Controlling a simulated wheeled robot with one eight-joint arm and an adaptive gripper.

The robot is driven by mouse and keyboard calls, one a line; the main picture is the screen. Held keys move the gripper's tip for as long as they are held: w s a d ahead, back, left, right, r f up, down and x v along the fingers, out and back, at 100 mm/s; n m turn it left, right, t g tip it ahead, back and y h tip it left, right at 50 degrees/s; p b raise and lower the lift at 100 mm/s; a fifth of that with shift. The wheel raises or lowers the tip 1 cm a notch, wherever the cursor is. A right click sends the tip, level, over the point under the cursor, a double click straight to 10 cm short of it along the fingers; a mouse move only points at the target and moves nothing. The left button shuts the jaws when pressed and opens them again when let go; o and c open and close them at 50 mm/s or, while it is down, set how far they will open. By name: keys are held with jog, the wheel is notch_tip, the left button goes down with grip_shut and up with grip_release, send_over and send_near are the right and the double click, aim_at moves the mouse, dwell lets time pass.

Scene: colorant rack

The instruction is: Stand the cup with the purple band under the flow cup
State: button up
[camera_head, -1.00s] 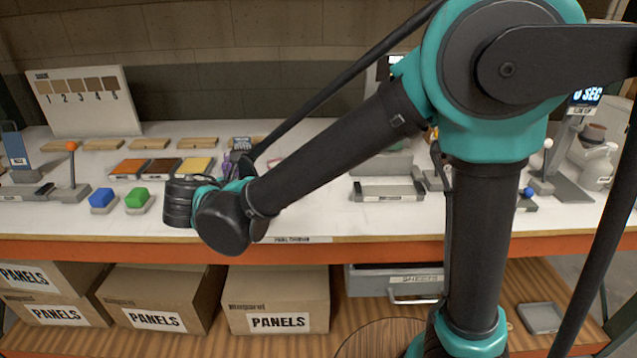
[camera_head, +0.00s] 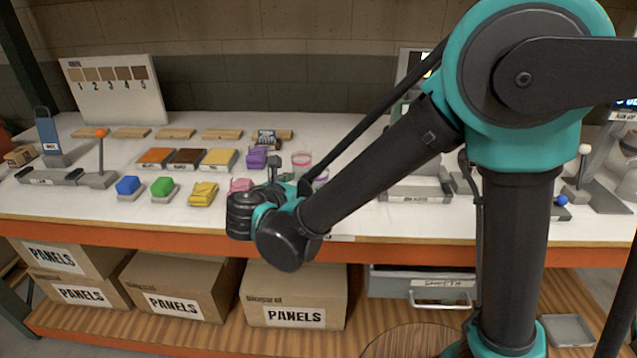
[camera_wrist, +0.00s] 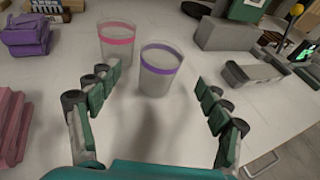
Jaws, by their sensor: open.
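The clear cup with the purple band (camera_wrist: 158,72) stands upright on the white bench in the wrist view. It is ahead of my gripper (camera_wrist: 158,80), between the lines of its two fingers. My gripper is open and empty, with bench showing between the fingers and the cup. In the head view, the cup with the purple band (camera_head: 321,178) is partly hidden behind my arm. A dark, partly cropped shape at the right edge of the head view may be the flow cup (camera_head: 629,143); I cannot tell surely.
A pink-banded cup (camera_wrist: 116,42) stands close by, to the left and behind. A grey device (camera_wrist: 252,82) stands right. Ball-topped levers and other apparatus occupy the bench's right side.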

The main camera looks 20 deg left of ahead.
aim_at(314, 178)
jog(key=x, duration=0.7)
jog(key=shift+w, duration=0.1)
jog(key=c, duration=1.1)
jog(key=shift+r, duration=0.1)
notch_tip(314, 178, up, 20)
jog(key=shift+f, duration=0.15)
jog(key=shift+c, duration=0.3)
